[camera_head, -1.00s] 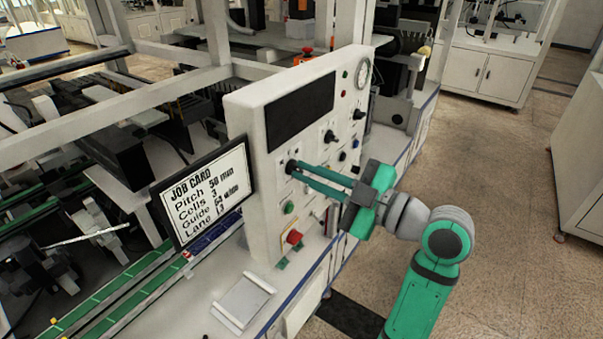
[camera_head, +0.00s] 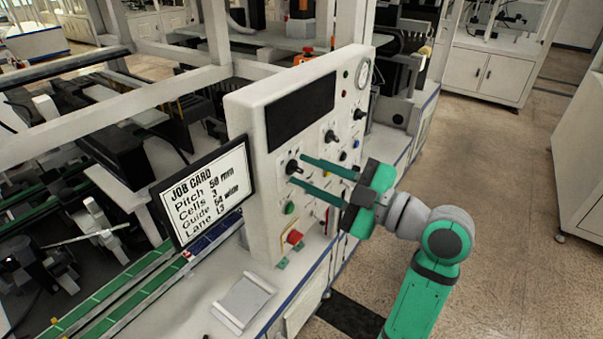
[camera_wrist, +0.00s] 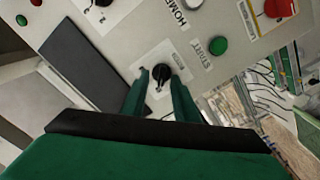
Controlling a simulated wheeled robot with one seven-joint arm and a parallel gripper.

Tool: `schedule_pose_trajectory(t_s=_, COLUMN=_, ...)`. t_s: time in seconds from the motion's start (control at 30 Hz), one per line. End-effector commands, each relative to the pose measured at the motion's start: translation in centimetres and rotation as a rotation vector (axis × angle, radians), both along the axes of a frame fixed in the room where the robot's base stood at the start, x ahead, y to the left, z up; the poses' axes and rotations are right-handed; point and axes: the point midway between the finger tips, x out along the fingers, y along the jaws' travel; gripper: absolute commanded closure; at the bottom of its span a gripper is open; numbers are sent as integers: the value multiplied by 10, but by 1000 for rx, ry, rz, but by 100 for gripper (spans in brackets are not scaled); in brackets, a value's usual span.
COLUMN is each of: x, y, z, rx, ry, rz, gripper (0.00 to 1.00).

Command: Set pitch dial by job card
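A black dial (camera_head: 292,167) sits on the front of the white control panel (camera_head: 254,205); it also shows in the wrist view (camera_wrist: 161,74). I cannot read its label or setting. My gripper (camera_head: 299,170) is open, with one green finger on each side of this dial. In the wrist view my gripper's fingertips (camera_wrist: 160,77) stand apart, with gaps beside the dial. The job card screen (camera_head: 203,193) stands left of the panel and reads "Pitch 50 mm", with cells, guide and lane lines below.
More black dials (camera_head: 330,136) sit further right on the panel. A green button (camera_head: 290,208) and a red button (camera_head: 294,237) are below. A dark display (camera_head: 300,108) and a round gauge (camera_head: 363,73) are above. A white pad (camera_head: 243,301) lies on the bench. Floor on the right is clear.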

Motion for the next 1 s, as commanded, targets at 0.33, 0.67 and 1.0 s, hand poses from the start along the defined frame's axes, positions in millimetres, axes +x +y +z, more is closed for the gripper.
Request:
schedule_pose_trajectory(t_s=0.33, x=-11, y=-15, z=-1, rx=-1, ry=2, rz=0, gripper=73)
schedule_pose_trajectory(t_s=0.67, x=-46, y=-65, z=0, rx=0, ry=0, rz=-4, gripper=73)
schedule_pose_trajectory(t_s=1.0, x=-63, y=-89, z=-1, rx=0, ry=1, rz=-4, gripper=73)
